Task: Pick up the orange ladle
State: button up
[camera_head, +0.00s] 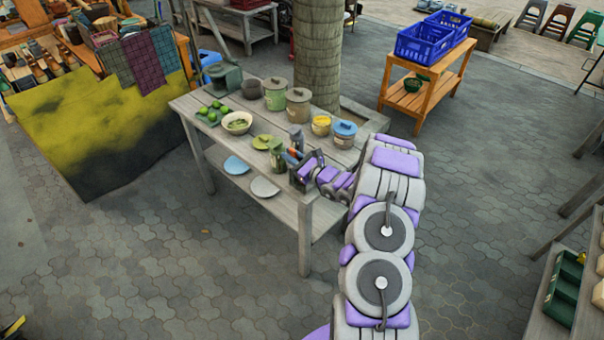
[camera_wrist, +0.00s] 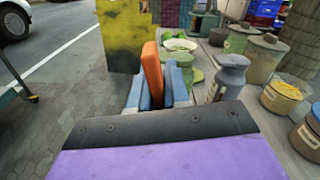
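The orange ladle (camera_wrist: 152,72) shows in the wrist view as a flat, upright orange piece. It stands between the blue fingers of my gripper (camera_wrist: 158,88), which sit close along both its sides with little gap. My gripper appears shut on it. The lower part of the ladle is hidden behind the dark plate of my gripper. In the head view my gripper (camera_head: 297,160) is at the near right end of the wooden table (camera_head: 290,215), with a small patch of orange at its tip. I cannot tell whether the ladle touches the table.
A grey milk can (camera_wrist: 229,76) stands close to the right of my fingers. Lidded jars (camera_head: 298,103), a jar with yellow contents (camera_head: 321,125), a bowl (camera_head: 237,123) and a green plate (camera_head: 262,142) share the tabletop. Open paving lies left of the table.

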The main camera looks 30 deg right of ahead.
grip_shut()
notch_tip(320, 180, up, 10)
jog(key=p, duration=0.2)
dwell(0.4)
jog(key=shift+c, duration=0.2)
grip_release()
grip_shut()
